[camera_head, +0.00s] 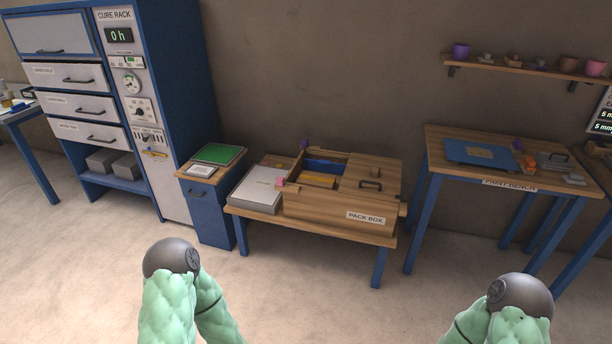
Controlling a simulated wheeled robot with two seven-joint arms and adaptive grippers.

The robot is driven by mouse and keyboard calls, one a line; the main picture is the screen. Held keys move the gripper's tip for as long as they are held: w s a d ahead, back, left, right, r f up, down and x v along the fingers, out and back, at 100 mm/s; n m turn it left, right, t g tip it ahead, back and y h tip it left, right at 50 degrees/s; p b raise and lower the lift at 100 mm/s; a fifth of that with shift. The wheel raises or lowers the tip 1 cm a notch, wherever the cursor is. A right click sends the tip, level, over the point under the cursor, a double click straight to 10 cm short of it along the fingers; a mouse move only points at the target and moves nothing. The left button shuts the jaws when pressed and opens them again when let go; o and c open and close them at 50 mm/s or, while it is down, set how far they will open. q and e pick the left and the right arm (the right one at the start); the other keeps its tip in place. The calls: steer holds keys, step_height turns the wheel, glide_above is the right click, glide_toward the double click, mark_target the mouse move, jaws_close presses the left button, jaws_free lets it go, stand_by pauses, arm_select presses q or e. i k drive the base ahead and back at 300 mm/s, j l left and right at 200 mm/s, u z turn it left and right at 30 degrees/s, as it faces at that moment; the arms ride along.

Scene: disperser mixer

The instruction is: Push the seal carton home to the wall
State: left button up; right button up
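No thing in view is readably labelled as a seal carton. A white flat carton (258,188) lies on the left of the low wooden table, beside the pack box (325,208), and I cannot tell whether it is the one named. The pack box is wooden, with a partly open top showing a blue piece (325,167) and a yellow-orange piece (318,180) inside. A wooden panel with a dark handle (370,184) covers its right part. The wall (330,80) is behind the table. My green-sleeved arms show at the bottom edge, but neither gripper is in view.
A blue cabinet marked cure rack (132,60) stands at left. A small blue stand (208,210) with a green pad sits beside the low table. The paint bench (500,160) is at right. A shelf (520,68) hangs above it. The floor in front is clear.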

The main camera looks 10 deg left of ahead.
mark_target(312, 178)
steer(key=i+u, duration=0.2)
steer(key=i+z, duration=0.2)
steer(key=i+j+z, duration=0.2)
steer(key=z, duration=0.2)
steer(key=i+j+z, duration=0.2)
steer(key=z, duration=0.15)
steer(key=i+j+z, duration=0.15)
steer(key=j+z, duration=0.25)
